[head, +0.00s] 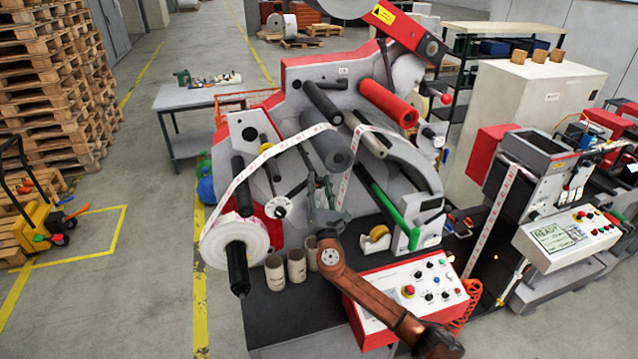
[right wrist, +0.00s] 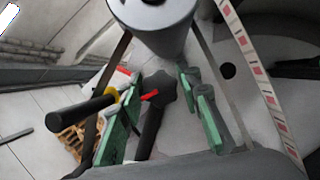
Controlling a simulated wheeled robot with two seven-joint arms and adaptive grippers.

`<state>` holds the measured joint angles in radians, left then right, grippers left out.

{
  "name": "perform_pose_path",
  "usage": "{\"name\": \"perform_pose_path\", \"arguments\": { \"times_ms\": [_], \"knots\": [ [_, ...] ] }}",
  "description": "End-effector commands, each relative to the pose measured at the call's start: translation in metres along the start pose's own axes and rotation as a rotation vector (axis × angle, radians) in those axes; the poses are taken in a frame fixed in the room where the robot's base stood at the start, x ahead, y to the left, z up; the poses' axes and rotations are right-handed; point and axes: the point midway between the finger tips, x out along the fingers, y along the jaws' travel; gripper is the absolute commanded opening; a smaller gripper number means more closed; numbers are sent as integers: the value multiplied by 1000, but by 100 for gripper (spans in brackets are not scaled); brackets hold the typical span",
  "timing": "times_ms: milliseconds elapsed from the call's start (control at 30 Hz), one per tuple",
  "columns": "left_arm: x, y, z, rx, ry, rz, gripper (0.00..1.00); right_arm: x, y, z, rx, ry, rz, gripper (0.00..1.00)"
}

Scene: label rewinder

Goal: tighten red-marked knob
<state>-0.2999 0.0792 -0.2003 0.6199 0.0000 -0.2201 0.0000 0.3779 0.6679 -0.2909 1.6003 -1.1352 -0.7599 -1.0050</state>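In the right wrist view a dark lobed knob (right wrist: 161,88) with a red mark on one lobe shows near the middle. My right gripper (right wrist: 168,96) is open, with green-padded fingers to the left and right of the knob and visible gaps on both sides. Whether the fingertips reach as deep as the knob I cannot tell. In the head view my right gripper (head: 321,187) is at the front of the label rewinder (head: 300,90), below the grey roller (head: 328,148). The knob cannot be made out there. My left gripper is not in view.
A white label web (head: 262,160) runs close by from the label roll (head: 236,240). In the right wrist view a grey roller (right wrist: 155,20) is just above the knob and a black rod (right wrist: 70,118) is at left. A red control box (head: 412,290) stands below my right arm.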

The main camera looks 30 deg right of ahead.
Motion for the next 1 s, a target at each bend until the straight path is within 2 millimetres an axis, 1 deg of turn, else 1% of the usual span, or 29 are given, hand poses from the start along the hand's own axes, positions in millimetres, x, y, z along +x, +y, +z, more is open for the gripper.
{"name": "perform_pose_path", "arguments": {
  "times_ms": [33, 367, 667, 867, 1000],
  "knots": [
    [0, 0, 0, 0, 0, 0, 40, 0, 0, 0, 0, 0, 0, 27],
    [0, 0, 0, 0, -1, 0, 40, 0, 0, 0, 0, 0, -1, 4],
    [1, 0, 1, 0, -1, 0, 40, 0, 0, -1, 38, 1, -16, 4],
    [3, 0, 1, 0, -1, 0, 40, -1, 0, -1, 140, 0, -58, 4],
    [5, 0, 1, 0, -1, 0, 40, -1, 0, -1, 248, 0, -102, 4]
  ]
}}
